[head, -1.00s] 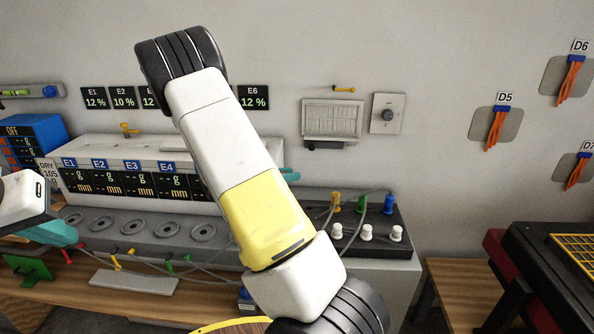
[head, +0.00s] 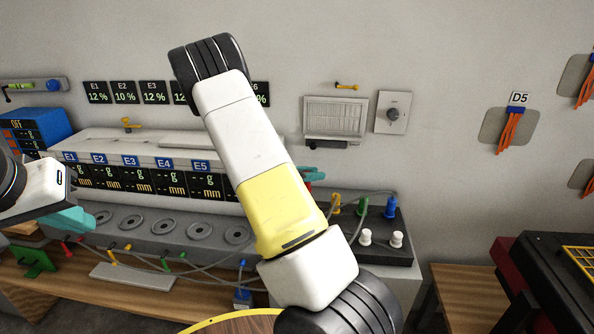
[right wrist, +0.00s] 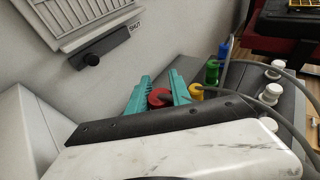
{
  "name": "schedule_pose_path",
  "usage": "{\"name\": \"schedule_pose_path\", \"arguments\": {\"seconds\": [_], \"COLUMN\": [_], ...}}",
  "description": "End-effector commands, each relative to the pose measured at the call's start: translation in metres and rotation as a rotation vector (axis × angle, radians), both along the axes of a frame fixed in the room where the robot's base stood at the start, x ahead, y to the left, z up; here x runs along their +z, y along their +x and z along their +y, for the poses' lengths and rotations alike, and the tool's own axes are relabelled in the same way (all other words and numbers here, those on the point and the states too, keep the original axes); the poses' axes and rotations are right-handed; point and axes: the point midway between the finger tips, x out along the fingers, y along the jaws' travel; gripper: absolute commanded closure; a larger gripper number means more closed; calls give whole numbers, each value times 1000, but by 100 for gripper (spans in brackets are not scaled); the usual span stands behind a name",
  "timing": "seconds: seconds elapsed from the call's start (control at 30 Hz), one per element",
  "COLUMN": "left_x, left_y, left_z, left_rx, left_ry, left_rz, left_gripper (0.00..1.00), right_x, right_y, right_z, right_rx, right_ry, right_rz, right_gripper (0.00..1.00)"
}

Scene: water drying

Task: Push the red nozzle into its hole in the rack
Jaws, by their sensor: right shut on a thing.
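The red nozzle (right wrist: 158,97) shows in the right wrist view between the teal fingers of my right gripper (right wrist: 160,93), which is shut on it. Its lower end is hidden by the gripper body. The dark rack (head: 385,249) holds yellow (head: 335,204), green (head: 361,205) and blue (head: 391,206) nozzles in a row. The red nozzle is left of the yellow one. Its hole is hidden. My left gripper (head: 68,220) is at the far left, its opening unclear.
White knobs (head: 397,239) stand at the front of the rack. Grey cables run from the nozzles across the bench. A wall panel (head: 335,117) and a dial plate (head: 391,112) hang above. The balance row (head: 140,180) with round pans lies to the left.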

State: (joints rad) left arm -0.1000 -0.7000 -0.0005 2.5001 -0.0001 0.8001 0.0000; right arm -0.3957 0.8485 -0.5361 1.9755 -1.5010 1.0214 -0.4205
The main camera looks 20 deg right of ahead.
Motion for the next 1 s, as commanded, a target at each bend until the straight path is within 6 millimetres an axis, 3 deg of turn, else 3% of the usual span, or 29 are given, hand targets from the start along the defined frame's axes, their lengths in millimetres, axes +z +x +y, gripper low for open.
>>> {"name": "schedule_pose_path", "arguments": {"seconds": [0.2, 0.67, 1.0], "left_x": [0, 0, 0], "left_y": [0, 0, 0], "left_z": [0, 0, 0], "left_rx": [-1, -1, -1], "left_ry": [1, 1, 1], "left_rz": [0, 0, 0], "left_gripper": [100, 100, 100], "right_x": [-15, -18, -35], "right_y": [-1, -1, -1], "right_z": [-1, -1, -1], "right_rx": [-2, 5, 6], "right_ry": [0, 3, 2], "right_rz": [2, 1, 3], "right_gripper": [100, 100, 100]}}
